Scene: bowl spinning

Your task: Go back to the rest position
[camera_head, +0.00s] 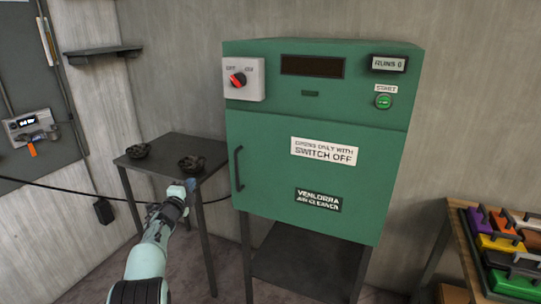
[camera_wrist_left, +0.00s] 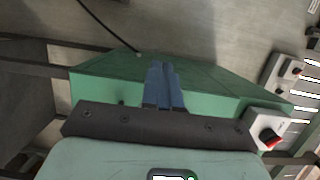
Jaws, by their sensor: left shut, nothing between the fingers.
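My left arm reaches in from the bottom left of the head view. Its gripper (camera_head: 190,186) is in front of the small dark side table and left of the green cabinet (camera_head: 255,150). In the left wrist view the blue fingers (camera_wrist_left: 164,85) are together with nothing between them. The green cabinet also shows behind them in that view (camera_wrist_left: 220,85). Its door is closed, and its red knob (camera_head: 237,79) is on the white switch box at the upper left. My right gripper is in neither view.
Two dark bowl-like items, one left (camera_head: 138,150) and one right (camera_head: 192,163), sit on the small dark table (camera_head: 170,145). A wooden table (camera_head: 452,215) with coloured cases stands at the right. A black cable (camera_head: 60,187) runs along the left wall.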

